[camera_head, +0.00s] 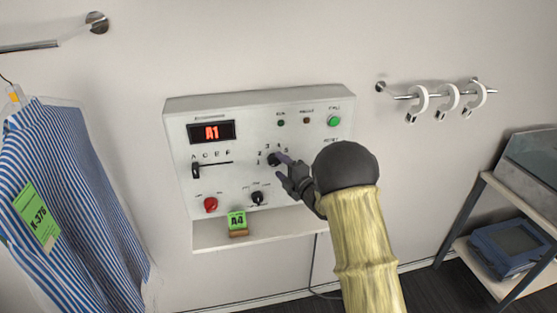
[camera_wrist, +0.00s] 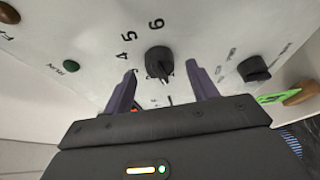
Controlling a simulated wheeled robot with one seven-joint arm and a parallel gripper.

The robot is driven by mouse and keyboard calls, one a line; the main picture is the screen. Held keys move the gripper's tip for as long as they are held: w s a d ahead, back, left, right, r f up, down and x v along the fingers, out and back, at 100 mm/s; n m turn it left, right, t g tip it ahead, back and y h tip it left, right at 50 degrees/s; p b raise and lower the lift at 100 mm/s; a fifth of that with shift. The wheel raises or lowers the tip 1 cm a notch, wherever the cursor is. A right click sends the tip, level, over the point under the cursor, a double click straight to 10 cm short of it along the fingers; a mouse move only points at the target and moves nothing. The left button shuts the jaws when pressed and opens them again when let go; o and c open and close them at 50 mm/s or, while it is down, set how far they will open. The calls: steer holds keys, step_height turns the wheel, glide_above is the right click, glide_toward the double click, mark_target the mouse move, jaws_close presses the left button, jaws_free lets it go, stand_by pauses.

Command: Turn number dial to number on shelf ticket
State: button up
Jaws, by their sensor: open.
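The black number dial (camera_head: 273,159) is on a white wall panel, with small printed numbers around it. In the wrist view the dial (camera_wrist: 159,62) shows its ridged grip, with 4, 5 and 6 readable nearby; which number it points to is unclear. My gripper (camera_wrist: 162,68) is open, its two dark fingers one on each side of the dial, with a visible gap to each. In the head view my gripper (camera_head: 284,172) partly covers the dial's surroundings. The panel's red display (camera_head: 212,132) reads A1. The green shelf ticket (camera_head: 237,219) reads A4 and stands on the panel's lower shelf.
A letter slider (camera_head: 196,170), a red button (camera_head: 210,204) and a second black knob (camera_head: 257,198) are close by on the panel. A green button (camera_head: 334,121) is at upper right. A striped shirt (camera_head: 70,200) hangs left; a rail with white rings (camera_head: 447,97) is right.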

steer(key=shift+x, duration=1.05)
steer(key=shift+c, duration=0.2)
steer(key=c, duration=0.9)
steer(key=shift+c, duration=0.2)
